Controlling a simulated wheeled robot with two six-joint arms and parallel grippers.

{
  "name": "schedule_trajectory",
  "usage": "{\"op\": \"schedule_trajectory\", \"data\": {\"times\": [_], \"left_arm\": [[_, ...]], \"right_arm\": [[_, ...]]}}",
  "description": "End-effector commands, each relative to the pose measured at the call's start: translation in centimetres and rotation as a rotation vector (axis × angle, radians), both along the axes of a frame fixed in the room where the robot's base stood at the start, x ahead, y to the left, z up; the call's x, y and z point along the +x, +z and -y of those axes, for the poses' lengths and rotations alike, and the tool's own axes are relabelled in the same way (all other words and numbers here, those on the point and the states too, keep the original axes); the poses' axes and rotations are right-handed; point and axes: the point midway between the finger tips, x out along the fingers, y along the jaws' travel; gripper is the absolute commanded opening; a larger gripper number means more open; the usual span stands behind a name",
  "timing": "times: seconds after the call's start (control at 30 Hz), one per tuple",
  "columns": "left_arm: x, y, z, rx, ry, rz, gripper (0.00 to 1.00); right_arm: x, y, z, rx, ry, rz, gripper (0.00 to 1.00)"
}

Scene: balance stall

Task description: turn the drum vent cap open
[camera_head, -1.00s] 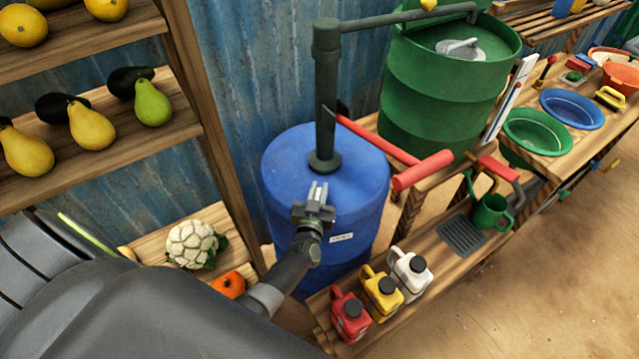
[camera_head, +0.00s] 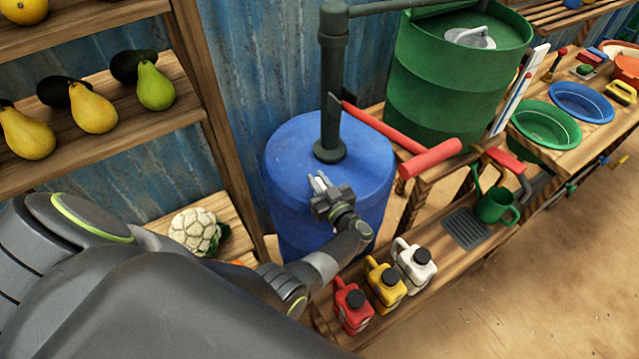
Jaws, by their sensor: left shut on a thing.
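The blue drum (camera_head: 290,160) stands upright in the middle, with a dark pump pipe (camera_head: 332,90) rising from its lid. My left gripper (camera_head: 319,183) is over the near part of the lid, its fingers pointing down and away. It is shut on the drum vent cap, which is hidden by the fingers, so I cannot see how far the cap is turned. The wrist slants down to the right over the drum's front. My right gripper is not in view.
A red-gripped pump handle (camera_head: 430,158) sticks out to the right of the pipe. Red (camera_head: 352,308), yellow (camera_head: 385,286) and white jugs (camera_head: 415,264) stand on the low bench at front right. A wooden produce shelf (camera_head: 188,85) is close on the left. A green barrel (camera_head: 440,90) stands behind.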

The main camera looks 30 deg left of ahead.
Motion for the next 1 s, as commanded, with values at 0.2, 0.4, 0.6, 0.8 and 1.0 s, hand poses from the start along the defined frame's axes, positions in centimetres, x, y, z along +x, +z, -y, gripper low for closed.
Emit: {"op": "schedule_trajectory", "data": {"times": [0.2,0.4,0.6,0.8,1.0], "left_arm": [[0.09,0.13,-0.03,0.001,0.050,0.004,0.00],[0.00,0.19,-0.04,0.001,0.063,0.002,0.00],[-0.01,0.19,-0.04,0.000,0.063,0.001,0.00],[-0.04,0.15,-0.04,0.000,0.062,0.001,0.32],[-0.08,0.06,-0.04,0.000,0.062,0.000,0.38]], "right_arm": [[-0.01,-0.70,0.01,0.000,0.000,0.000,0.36],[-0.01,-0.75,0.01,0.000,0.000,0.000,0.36],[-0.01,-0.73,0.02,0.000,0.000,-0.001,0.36],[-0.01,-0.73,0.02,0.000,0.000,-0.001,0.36],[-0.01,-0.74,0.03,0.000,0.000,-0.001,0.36]]}}
